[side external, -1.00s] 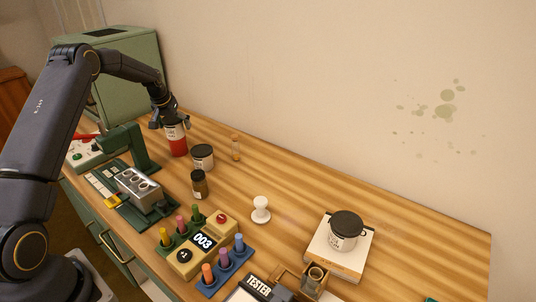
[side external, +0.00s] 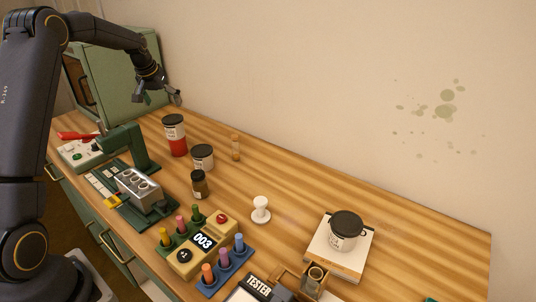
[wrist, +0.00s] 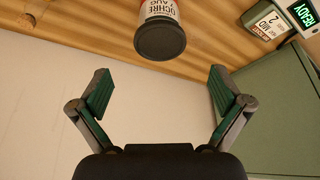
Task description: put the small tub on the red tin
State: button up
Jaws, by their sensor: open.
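The small tub (side external: 174,131), white with a dark lid, stands upright on top of the red tin (side external: 177,148) toward the back of the table. In the wrist view the tub (wrist: 160,35) shows its dark lid and part of a label reading OCHRE; the tin below it is largely hidden there. My gripper (side external: 159,100) is open and empty, above the tub and apart from it. In the wrist view its two fingers (wrist: 160,73) are spread wide, with nothing between them.
A dark-lidded tub (side external: 203,158), a brown jar (side external: 199,185) and a corked vial (side external: 236,149) stand close to the right of the tin. A green press (side external: 125,142) is to its left. A green cabinet (side external: 115,85) stands behind. The table toward the back right is clear.

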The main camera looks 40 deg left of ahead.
jog(key=s+d+r+m+t, duration=0.1)
jog(key=s+d+r, duration=0.4)
jog(key=d, duration=0.4)
jog(key=s+d+r+m, duration=0.1)
jog(key=s+d+r, duration=0.1)
jog(key=d+r, duration=0.55)
jog(key=s+d+f+m+h, duration=0.1)
jog(key=s+d+f+m, duration=0.1)
jog(key=s+d, duration=0.6)
jog(key=s+d+f+m+h, duration=0.1)
jog(key=s+d+f+m, duration=0.1)
jog(key=s+d, duration=0.6)
jog(key=s, duration=0.5)
jog(key=shift+s+d+f+t, duration=0.2)
jog(key=shift+d+t, duration=0.1)
jog(key=shift+t, duration=0.1)
